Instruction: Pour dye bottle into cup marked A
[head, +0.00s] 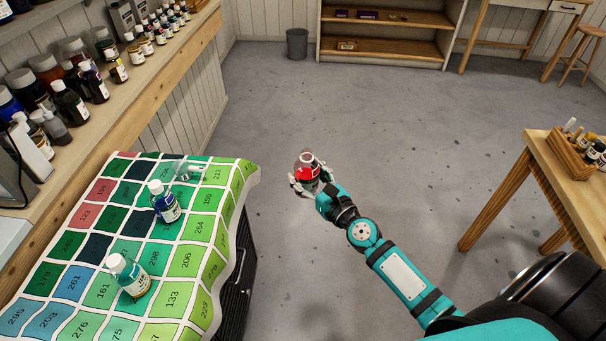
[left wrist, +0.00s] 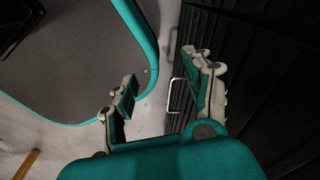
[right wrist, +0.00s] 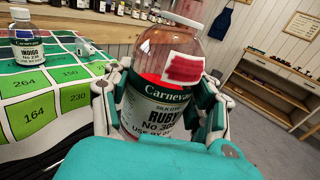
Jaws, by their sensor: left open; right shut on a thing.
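My right gripper (head: 310,184) is shut on the ruby dye bottle (head: 306,172), a clear bottle with red dye, held over open floor right of the cloth-covered table. In the right wrist view the ruby bottle (right wrist: 171,70) looks roughly upright between the fingers, its label reading "RUBY" and a red swatch above. Its top is cut off there. A small clear glass object (head: 188,171) is at the cloth's far side; I cannot tell whether it is the cup or read any A. My left gripper (left wrist: 160,90) is open and empty, outside the head view.
A shelf with several bottles (head: 72,102) runs along the left wall. A wooden table (head: 545,160) stands at right. The floor between is clear.

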